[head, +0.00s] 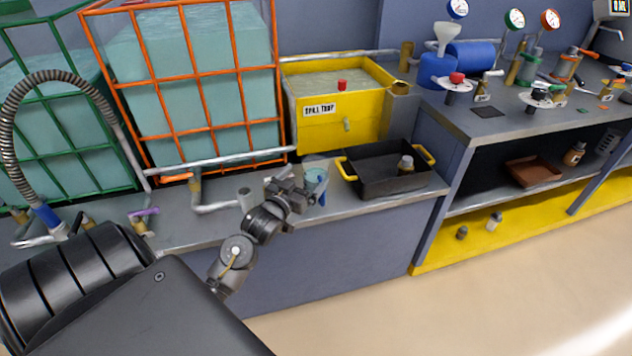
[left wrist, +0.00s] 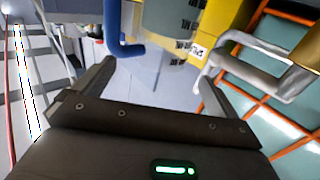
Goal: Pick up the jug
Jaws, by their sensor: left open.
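The jug (head: 316,178) is a small clear vessel with a blue handle, standing on the grey bench left of the black tray. My left gripper (head: 298,190) is just left of the jug in the head view and partly overlaps it. In the left wrist view the jug (left wrist: 172,28) shows its clear body with dark marks and its blue handle (left wrist: 124,35). It lies ahead of the open left gripper (left wrist: 158,80), roughly in line with the gap, and nothing is held. Whether a finger touches the jug cannot be told. My right gripper is out of view.
A black tray (head: 375,183) with yellow handles holds a small bottle right of the jug. A yellow tank (head: 335,125) stands behind. Pipes and an orange-caged tank (head: 200,112) are behind left. A side bench (head: 500,125) carries valves and a blue can (head: 436,72).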

